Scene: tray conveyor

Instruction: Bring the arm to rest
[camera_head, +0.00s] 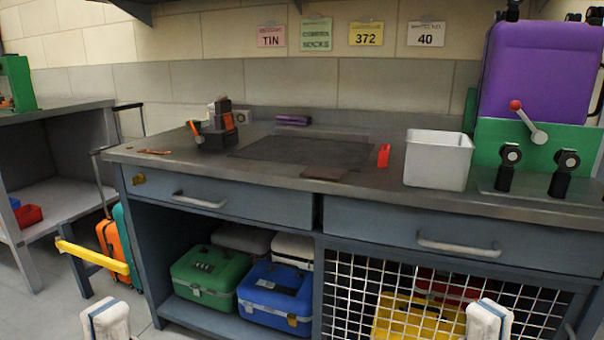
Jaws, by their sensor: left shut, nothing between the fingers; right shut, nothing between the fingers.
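My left gripper (106,321) shows at the bottom left of the head view, in front of the workbench and apart from it. My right gripper (489,321) shows at the bottom right, in front of the mesh-fronted compartment. Both are white and cut off by the lower picture edge. Both are shut and empty, and neither touches anything that I can see.
The workbench (260,185) has a white bin (437,160), a purple and green machine (540,75) with a red-knobbed lever, and a dark device (215,128) on top. Green (208,276) and blue (277,298) cases sit below. A yellow bar (92,257) juts out at left.

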